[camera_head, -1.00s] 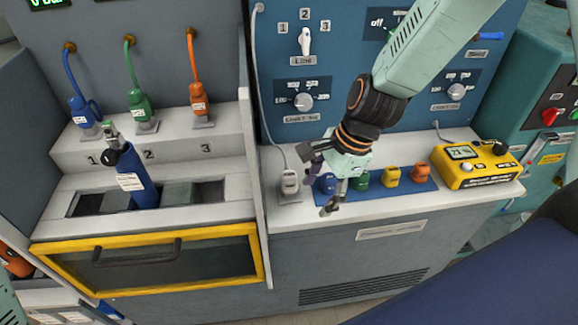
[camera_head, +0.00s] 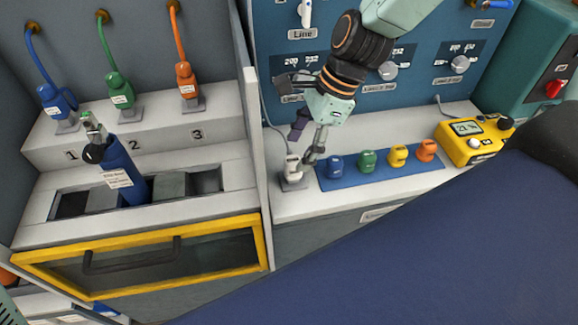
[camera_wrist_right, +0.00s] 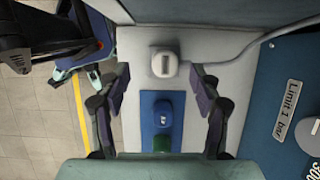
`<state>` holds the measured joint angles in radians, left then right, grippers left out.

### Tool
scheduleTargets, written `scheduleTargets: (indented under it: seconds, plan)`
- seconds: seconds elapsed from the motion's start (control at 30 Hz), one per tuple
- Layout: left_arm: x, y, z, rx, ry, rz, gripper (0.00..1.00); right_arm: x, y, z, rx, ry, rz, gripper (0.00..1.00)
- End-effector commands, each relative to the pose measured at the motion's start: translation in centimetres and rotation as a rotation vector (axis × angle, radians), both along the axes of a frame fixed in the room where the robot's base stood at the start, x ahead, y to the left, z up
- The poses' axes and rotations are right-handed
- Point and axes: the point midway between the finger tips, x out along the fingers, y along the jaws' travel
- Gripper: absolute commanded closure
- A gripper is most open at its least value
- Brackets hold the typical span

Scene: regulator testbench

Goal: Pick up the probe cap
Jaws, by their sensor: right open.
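A whitish plug-like piece (camera_head: 292,168) with a grey cable stands upright in a small holder on the white ledge; I take it for the probe with its cap, but cannot tell the cap apart. It also shows in the right wrist view (camera_wrist_right: 165,62). My right gripper (camera_head: 307,147) is open and empty, pointing down just above and beside this piece. In the right wrist view the fingers (camera_wrist_right: 161,80) stand apart, with the whitish piece near the gap between their tips. One finger partly hides the cable in the head view.
A blue mat (camera_head: 380,180) right of the whitish piece holds blue (camera_head: 335,167), green (camera_head: 367,161), yellow (camera_head: 397,156) and orange (camera_head: 427,150) caps. A yellow meter (camera_head: 472,142) stands farther right. A divider wall (camera_head: 252,150) rises close on the left.

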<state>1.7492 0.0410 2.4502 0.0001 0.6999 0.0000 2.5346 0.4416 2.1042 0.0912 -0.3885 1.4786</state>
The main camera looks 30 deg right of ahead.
Motion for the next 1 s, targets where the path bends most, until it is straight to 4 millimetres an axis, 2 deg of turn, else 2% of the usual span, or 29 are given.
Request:
scheduleTargets:
  seconds: [0.53,0.9,1.0]
  plan:
    - [0.0,0.0,-4.0,0.000,-0.001,-0.001,0.42,1.2,1.5,-4.7,-0.002,-0.001,0.001,0.36]
    - [0.1,0.0,-4.2,0.000,-0.001,-0.001,0.42,1.4,1.7,-5.0,-0.001,-0.001,0.001,0.36]
    - [0.0,0.0,-4.2,0.000,-0.001,-0.001,0.42,1.4,1.7,-5.0,-0.001,-0.001,0.001,0.43]
